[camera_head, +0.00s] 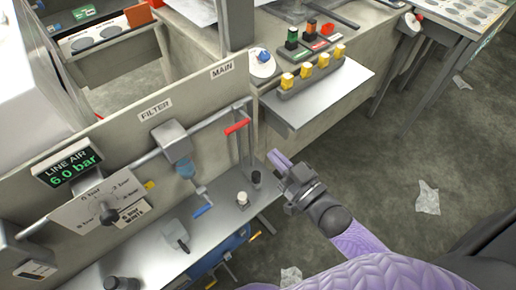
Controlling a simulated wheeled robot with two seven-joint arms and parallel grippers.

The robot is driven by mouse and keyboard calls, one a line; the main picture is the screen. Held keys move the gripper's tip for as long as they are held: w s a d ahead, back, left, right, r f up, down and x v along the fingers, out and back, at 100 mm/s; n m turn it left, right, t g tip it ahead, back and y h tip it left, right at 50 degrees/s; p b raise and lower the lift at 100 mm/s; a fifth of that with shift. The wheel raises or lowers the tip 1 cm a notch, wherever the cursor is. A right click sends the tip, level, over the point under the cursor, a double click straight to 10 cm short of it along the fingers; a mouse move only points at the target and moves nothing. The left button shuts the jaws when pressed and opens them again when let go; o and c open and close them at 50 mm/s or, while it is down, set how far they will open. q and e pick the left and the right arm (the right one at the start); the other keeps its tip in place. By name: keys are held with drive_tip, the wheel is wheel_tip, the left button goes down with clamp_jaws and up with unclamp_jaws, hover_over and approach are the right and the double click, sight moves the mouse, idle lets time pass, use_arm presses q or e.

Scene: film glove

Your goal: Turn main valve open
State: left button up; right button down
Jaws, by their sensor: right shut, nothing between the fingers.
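The main valve is a red lever handle (237,127) on the grey pipe, below the MAIN label (222,70) on the panel. The lever lies roughly in line with the horizontal pipe run. My right gripper (280,160) is right of and a little below the lever, apart from it, with its fingers together and nothing between them. My right arm comes in from the lower right in a purple quilted sleeve. My left gripper is not in view.
The panel also bears a FILTER unit (172,141), a display reading LINE AIR 6.0 bar (68,165) and a gauge plate (101,202). Below is a grey shelf (150,255) with small items. A side ledge (318,98) holds yellow-topped parts. Floor at right has crumpled film (428,197).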

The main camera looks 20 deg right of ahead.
wheel_tip(320, 180, down, 4)
drive_tip(key=s+r+b, duration=0.1)
drive_tip(key=b, duration=0.1)
approach(236, 127)
drive_tip(key=w+r, duration=0.3)
use_arm(q)
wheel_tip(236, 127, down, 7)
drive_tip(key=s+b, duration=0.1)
drive_tip(key=b, duration=0.1)
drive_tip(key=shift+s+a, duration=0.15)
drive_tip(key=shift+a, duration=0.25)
use_arm(e)
drive_tip(key=shift+t, duration=0.3)
drive_tip(key=shift+w+a+f, duration=0.3)
drive_tip(key=shift+w+a, duration=0.1)
drive_tip(key=shift+w, duration=0.2)
drive_tip(key=shift+w+a+f, duration=0.3)
drive_tip(key=shift+w+a, duration=0.05)
drive_tip(key=shift+w, duration=0.2)
drive_tip(key=shift+w+a+f, duration=0.3)
drive_tip(key=shift+w+a, duration=0.1)
drive_tip(key=shift+w, duration=0.2)
use_arm(q)
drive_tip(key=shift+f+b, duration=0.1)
drive_tip(key=shift+b, duration=0.2)
